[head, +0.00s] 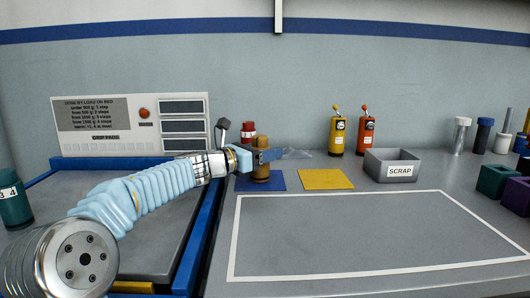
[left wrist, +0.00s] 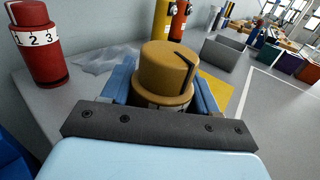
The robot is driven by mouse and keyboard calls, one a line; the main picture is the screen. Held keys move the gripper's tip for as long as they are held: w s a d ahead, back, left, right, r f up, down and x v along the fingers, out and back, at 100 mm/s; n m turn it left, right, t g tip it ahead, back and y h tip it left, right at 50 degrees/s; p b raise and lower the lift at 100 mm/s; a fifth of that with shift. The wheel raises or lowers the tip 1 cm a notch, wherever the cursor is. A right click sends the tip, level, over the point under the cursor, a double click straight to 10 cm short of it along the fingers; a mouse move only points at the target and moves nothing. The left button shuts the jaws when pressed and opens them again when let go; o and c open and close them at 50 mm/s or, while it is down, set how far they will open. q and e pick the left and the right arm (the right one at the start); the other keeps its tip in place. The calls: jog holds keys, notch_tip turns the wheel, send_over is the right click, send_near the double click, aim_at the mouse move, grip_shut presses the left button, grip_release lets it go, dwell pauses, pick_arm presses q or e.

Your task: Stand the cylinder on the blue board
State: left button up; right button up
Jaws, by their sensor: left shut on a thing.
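The ochre cylinder (head: 261,175) is upright over the blue board (head: 278,181) in the head view. I cannot tell whether its base touches the board. My right gripper is not in view.
A yellow board (head: 326,180) lies right of the blue one. A red canister (head: 248,130) stands behind the gripper; it also shows in the left wrist view (left wrist: 40,52). A grey SCRAP bin (head: 392,167) is further right. The white-outlined area (head: 370,235) is clear.

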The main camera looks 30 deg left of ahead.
pick_arm(q)
jog(key=o, duration=1.3)
jog(key=shift+r+p, duration=0.15)
jog(key=shift+p, duration=0.15)
jog(key=shift+s+a, duration=0.15)
jog(key=shift+s, duration=0.15)
jog(key=b+v, duration=0.2)
jog(key=v, duration=0.9)
jog(key=shift+s, duration=0.2)
